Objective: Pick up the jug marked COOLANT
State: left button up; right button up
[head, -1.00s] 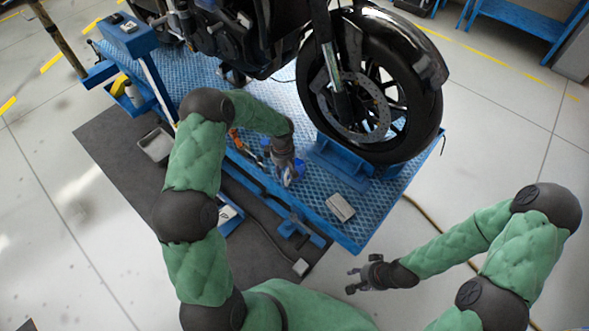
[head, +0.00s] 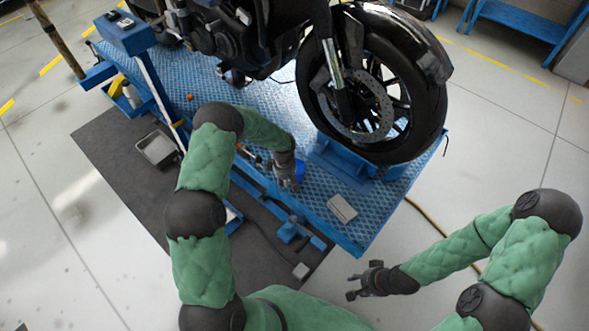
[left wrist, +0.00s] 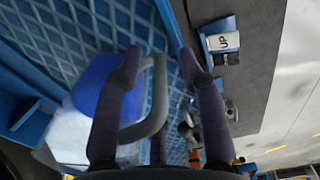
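A jug with a blue part (left wrist: 92,82) and a grey loop handle (left wrist: 157,97) shows in the left wrist view. No COOLANT marking is readable on it. In the head view only a bit of its blue (head: 299,168) shows beside my left gripper (head: 289,183), on the blue lift deck (head: 265,110). In the left wrist view the fingers of my left gripper (left wrist: 160,54) are spread, with the handle between them; I cannot tell whether they touch it. My right gripper (head: 354,286) is open and empty above the floor at lower right.
A motorcycle wheel (head: 425,110) stands in a blue chock (head: 345,160) just right of my left gripper. A light flat box (head: 342,208) lies on the deck nearby. A grey tray (head: 157,148) lies on the dark mat (head: 105,130). The floor at right is mostly clear.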

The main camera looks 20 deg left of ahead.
pick_arm(q)
grip_shut()
jog(key=shift+r, duration=0.2)
jog(key=shift+r+p, duration=0.75)
jog(key=shift+r, duration=0.35)
jog(key=s+a+r+p, duration=0.2)
jog(key=a+r, duration=0.3)
jog(key=a, duration=0.1)
jog(key=s+a+r+p, duration=0.2)
jog(key=a+r+p, duration=0.1)
jog(key=a+r, duration=0.2)
jog(key=shift+s+a+r, duration=0.2)
jog(key=shift+s+a, duration=0.15)
jog(key=shift+a, duration=0.7)
